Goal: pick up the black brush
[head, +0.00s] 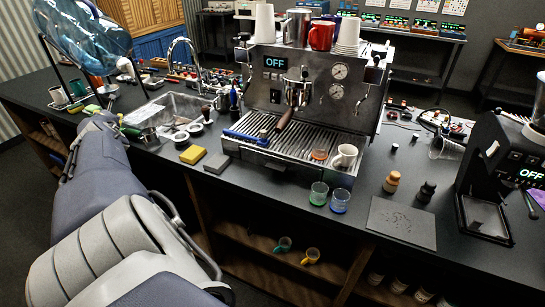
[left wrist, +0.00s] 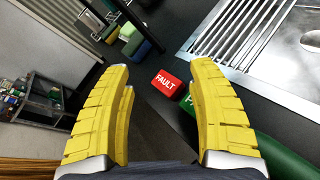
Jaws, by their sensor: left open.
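My left gripper (left wrist: 158,68) is open and empty in the left wrist view, its two yellow fingers wide apart over the dark counter. In the head view my left arm reaches to the counter's left end and mostly hides the gripper. I cannot surely pick out the black brush. Two dark upright tools, one (head: 218,103) and a bluish one (head: 233,98), stand between the sink and the espresso machine; either is too small to name. No brush shows between the fingers. My right gripper is in neither view.
A red FAULT block (left wrist: 167,82) lies just beyond the fingers, with a green object (left wrist: 285,155) at lower right. The sink (head: 178,108), a yellow sponge (head: 193,155) and a grey block (head: 217,163) lie left of the espresso machine (head: 315,85).

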